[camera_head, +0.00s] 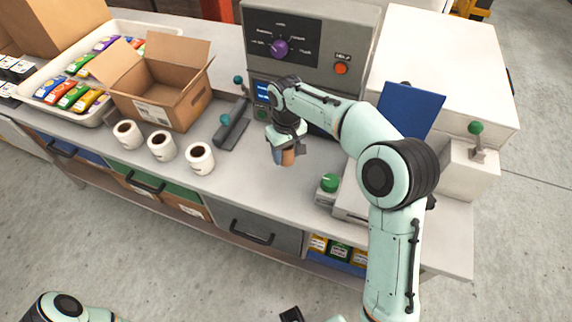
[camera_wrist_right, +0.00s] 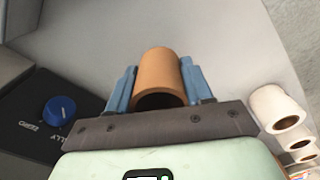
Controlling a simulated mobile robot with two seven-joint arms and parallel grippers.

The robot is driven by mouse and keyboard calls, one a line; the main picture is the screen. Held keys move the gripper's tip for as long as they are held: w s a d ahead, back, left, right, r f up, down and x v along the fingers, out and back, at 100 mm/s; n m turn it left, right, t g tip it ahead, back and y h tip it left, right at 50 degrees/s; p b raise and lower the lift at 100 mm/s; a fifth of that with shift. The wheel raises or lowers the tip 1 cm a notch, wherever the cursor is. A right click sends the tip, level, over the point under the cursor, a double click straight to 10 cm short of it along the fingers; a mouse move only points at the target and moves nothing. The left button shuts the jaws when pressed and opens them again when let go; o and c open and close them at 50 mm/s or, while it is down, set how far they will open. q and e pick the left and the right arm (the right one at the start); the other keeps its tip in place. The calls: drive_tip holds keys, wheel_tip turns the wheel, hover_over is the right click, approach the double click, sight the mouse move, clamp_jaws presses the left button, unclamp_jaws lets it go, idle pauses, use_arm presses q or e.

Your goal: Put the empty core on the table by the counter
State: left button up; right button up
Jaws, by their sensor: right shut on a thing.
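The empty core is a plain brown cardboard tube (camera_head: 288,158), also seen in the right wrist view (camera_wrist_right: 161,75) with its dark hollow end showing. My right gripper (camera_head: 284,150) is shut on it, with blue fingers on both sides. The core is upright or nearly so, low over the bare grey table (camera_head: 252,185) in front of the grey machine (camera_head: 310,40). I cannot tell whether its bottom touches the table. Only a dark fragment at the bottom edge of the head view may belong to my left gripper; its jaws do not show.
Three white rolls (camera_head: 162,146) stand left of the core, before an open cardboard box (camera_head: 155,85). A green-knobbed unit (camera_head: 328,188) and blue panel (camera_head: 410,108) are to the right. The table's front strip is clear.

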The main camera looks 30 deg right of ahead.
sight(286, 172)
drive_tip(key=shift+f+b, duration=0.3)
drive_tip(key=shift+f, duration=2.5)
drive_tip(key=shift+f, duration=0.15)
drive_tip(key=o, duration=1)
wheel_tip(286, 172, up, 12)
drive_tip(key=p, duration=0.1)
drive_tip(key=shift+p, duration=0.4)
